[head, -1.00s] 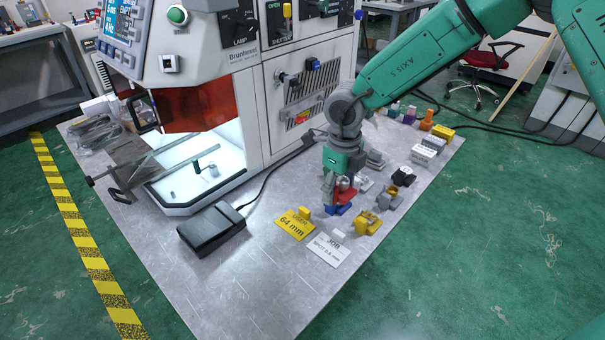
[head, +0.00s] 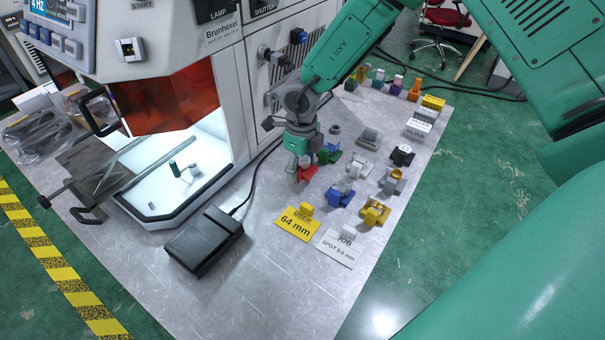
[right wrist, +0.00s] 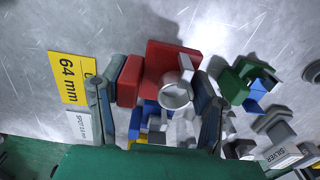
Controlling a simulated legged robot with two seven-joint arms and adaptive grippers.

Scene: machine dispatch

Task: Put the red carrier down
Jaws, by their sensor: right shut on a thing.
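The red carrier (head: 308,172) is in my right gripper (head: 302,168), over the metal table just behind the yellow user card (head: 299,221). In the right wrist view the red carrier (right wrist: 154,62) shows a red block and plate with a silver ring (right wrist: 175,92). The fingers of the right gripper (right wrist: 155,108) stand on both sides of it. I cannot tell whether its underside touches the table. My left gripper is not in view.
A green carrier (head: 329,153) stands close to the right, a blue carrier (head: 341,194) to the front right and a yellow one (head: 375,211) beyond. A black pedal box (head: 203,240) lies front left. The machine (head: 190,90) stands behind left.

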